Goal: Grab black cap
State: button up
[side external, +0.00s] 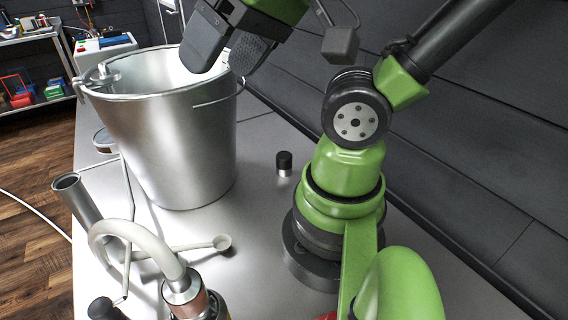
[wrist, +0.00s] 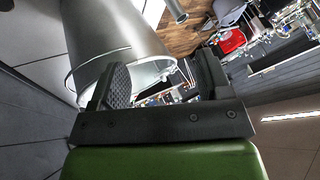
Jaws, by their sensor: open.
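A small black cap (side external: 284,157) sits upright on top of a short silver cylinder on the grey table, between the metal bucket (side external: 165,140) and my arm's base. My gripper (side external: 222,60) is open and empty, high over the right side of the bucket's rim, well above and apart from the cap. In the wrist view the two dark fingers (wrist: 162,80) are spread, with the bucket (wrist: 105,35) behind them. I cannot make out the cap in the wrist view.
A dark wall (side external: 480,160) runs along the right side. The table (side external: 255,215) around the cap is mostly clear. Shelves (side external: 30,50) stand far back left.

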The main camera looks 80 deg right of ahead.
notch_tip(320, 180, up, 5)
jog(key=g+h, duration=0.2)
jog(key=g, duration=0.5)
send_over(283, 154)
jog(key=f, duration=2.5)
jog(key=shift+w+d+f, duration=0.2)
jog(key=shift+w+d, duration=0.1)
jog(key=shift+d, duration=0.05)
notch_tip(283, 154, down, 5)
jog(key=shift+f, duration=0.1)
jog(key=shift+s+a+f, duration=0.15)
jog(key=shift+a+f, duration=0.05)
jog(key=shift+f, duration=1.15)
jog(key=shift+s+a+f, duration=0.15)
jog(key=shift+f, duration=1.15)
